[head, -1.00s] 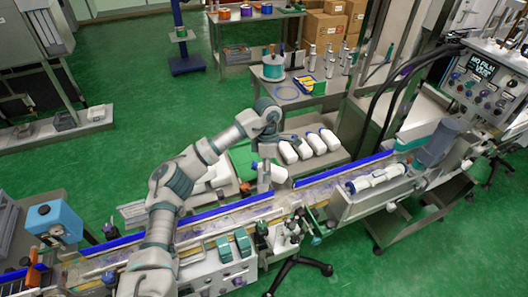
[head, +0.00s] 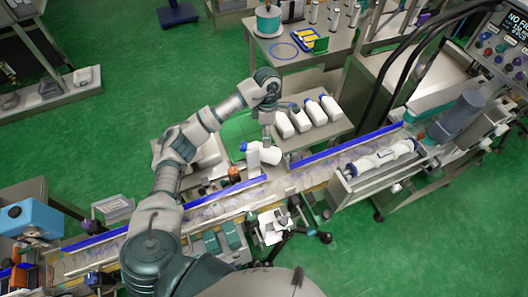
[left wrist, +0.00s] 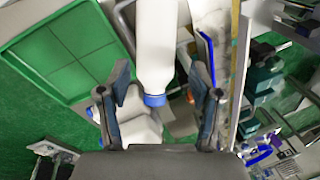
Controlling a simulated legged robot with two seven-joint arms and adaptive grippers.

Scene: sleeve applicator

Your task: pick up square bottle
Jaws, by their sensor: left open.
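A white bottle with a blue cap (head: 267,156) lies on its side by the conveyor in the head view, its cap toward the left. My left gripper (head: 265,137) is right at this bottle from above. In the left wrist view the white bottle (left wrist: 156,40) runs down between the spread fingers of my left gripper (left wrist: 158,72), its blue cap nearest the palm. The fingers are open, with gaps visible beside the bottle's cap end. I cannot tell the bottle's cross-section. My right gripper is not in view.
Several similar white bottles (head: 318,113) lie in a row on a side table behind. The conveyor (head: 230,201) with blue rails runs diagonally across. A green tray (left wrist: 55,50) lies left of the bottle in the wrist view.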

